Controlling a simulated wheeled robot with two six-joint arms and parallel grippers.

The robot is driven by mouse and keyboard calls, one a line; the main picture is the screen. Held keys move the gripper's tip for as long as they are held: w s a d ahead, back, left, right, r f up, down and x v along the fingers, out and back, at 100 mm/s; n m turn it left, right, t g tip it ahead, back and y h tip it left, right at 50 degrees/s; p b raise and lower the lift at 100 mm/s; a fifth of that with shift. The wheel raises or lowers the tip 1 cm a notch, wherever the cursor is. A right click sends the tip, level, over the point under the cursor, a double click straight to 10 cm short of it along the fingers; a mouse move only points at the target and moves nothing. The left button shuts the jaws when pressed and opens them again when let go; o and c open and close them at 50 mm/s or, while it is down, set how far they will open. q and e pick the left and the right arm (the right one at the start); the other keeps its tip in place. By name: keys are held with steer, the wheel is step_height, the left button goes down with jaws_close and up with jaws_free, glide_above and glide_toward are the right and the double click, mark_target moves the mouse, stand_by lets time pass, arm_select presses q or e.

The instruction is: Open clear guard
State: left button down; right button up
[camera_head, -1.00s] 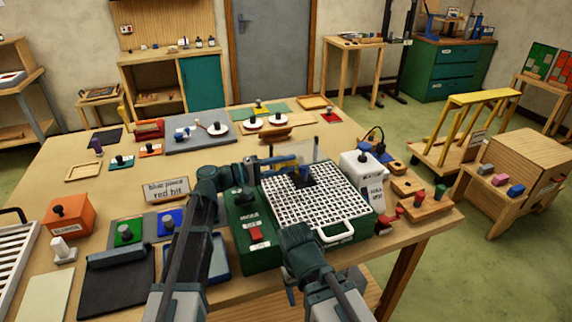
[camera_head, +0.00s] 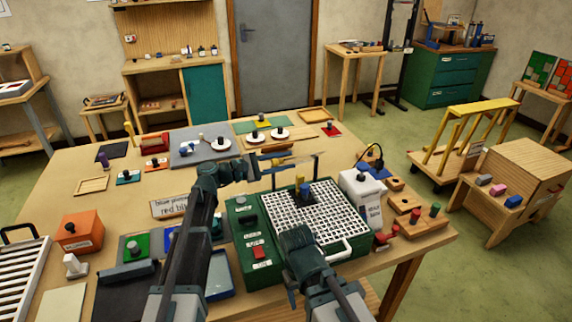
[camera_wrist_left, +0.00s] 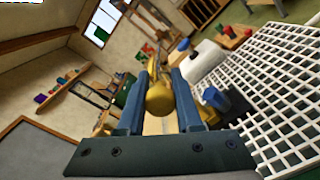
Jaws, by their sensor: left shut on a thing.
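The green machine (camera_head: 237,231) stands at the front of the bench with a white grid top (camera_head: 325,222). The clear guard (camera_head: 296,172) is a see-through panel at the grid's back edge, standing raised and tilted. My left gripper (camera_head: 268,166) is at the guard's left side. In the left wrist view my left gripper (camera_wrist_left: 160,82) is shut on a round yellow knob (camera_wrist_left: 160,98), with one finger on each side. The guard panel itself is hard to make out there. My right arm (camera_head: 300,245) lies in front of the grid; its fingertips cannot be made out.
A white bottle-like container (camera_head: 362,195) stands right of the grid. A wooden block with coloured pegs (camera_head: 420,225) is further right. A sign (camera_head: 172,208), an orange box (camera_head: 80,231) and plates with knobs lie to the left. Bare bench shows behind the sign.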

arm_select(q)
steer(key=shift+w+a+r+n+p, duration=0.25)
steer(key=shift+w+r+n+p, duration=0.15)
steer(key=shift+w+r+n, duration=0.45)
steer(key=n, duration=0.1)
steer(key=w+n, duration=0.1)
steer(key=n+p, duration=0.1)
steer(key=shift+w+a+r, duration=0.25)
steer(key=shift+w+a, duration=0.05)
steer(key=shift+w+a+r+n, duration=0.1)
steer(key=shift+w+a+n, duration=0.15)
steer(key=shift+w+n, duration=0.6)
steer(key=shift+w+a+r+n, duration=0.1)
steer(key=shift+w+a+n, duration=0.15)
steer(key=shift+w+n, duration=0.55)
steer(key=shift+s+n, duration=0.2)
steer(key=shift+n, duration=0.1)
steer(key=c, duration=0.6)
jaws_free()
steer(key=v, duration=1.4)
